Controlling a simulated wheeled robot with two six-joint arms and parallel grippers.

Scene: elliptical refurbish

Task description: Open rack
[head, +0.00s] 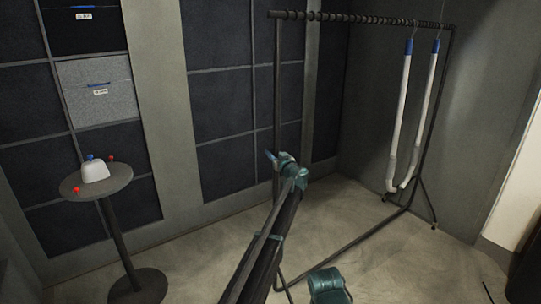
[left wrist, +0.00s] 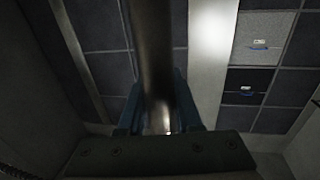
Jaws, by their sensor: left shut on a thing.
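The rack is a dark metal clothes rack with a long top rail (head: 350,18), a left upright post (head: 278,90) and a slanted right leg. My left gripper (head: 272,158) is at the left post, about mid-height. In the left wrist view a dark round post (left wrist: 155,60) passes between the two blue fingers of my left gripper (left wrist: 160,118), which is shut on it. The exact finger contact is partly hidden by shadow. A teal part of my own body shows at the bottom of the head view; no right gripper fingers show.
Two long white items (head: 399,120) with blue tops hang at the rack's right end. A small round table (head: 112,186) with a white box (head: 94,171) and red and blue knobs stands at the left. A panelled wall with grey and black drawers (head: 97,90) is behind. Open floor lies between.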

